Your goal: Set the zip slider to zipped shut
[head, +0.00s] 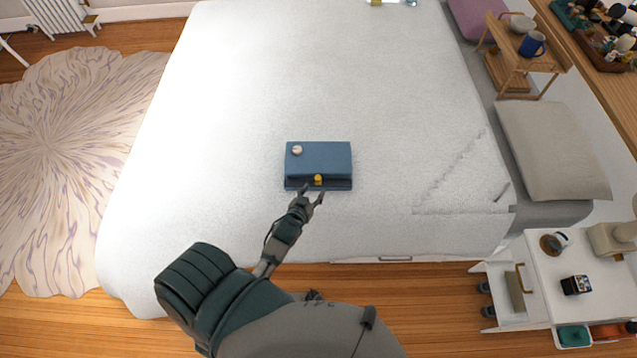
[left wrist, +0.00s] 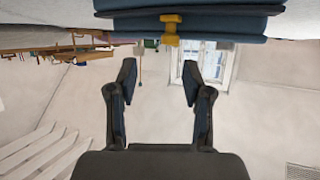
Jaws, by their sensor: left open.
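A blue case (head: 320,158) lies on the white bed. A small yellow zip slider (head: 318,179) sits near the middle of the dark strip along the case's near edge. In the left wrist view the yellow slider (left wrist: 170,30) shows in front of the blue case (left wrist: 215,27) at the top. My left gripper (head: 314,193) is open, just on the near side of the slider. Its fingertips (left wrist: 159,76) are apart, with a gap between them and the slider, and nothing is between them. My right gripper is not in view.
A pale round knob (head: 297,150) is on the case's top left. The white bed (head: 230,100) around the case is clear. A white cart (head: 560,285) with small items stands at the right, beside a grey cushion (head: 552,150).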

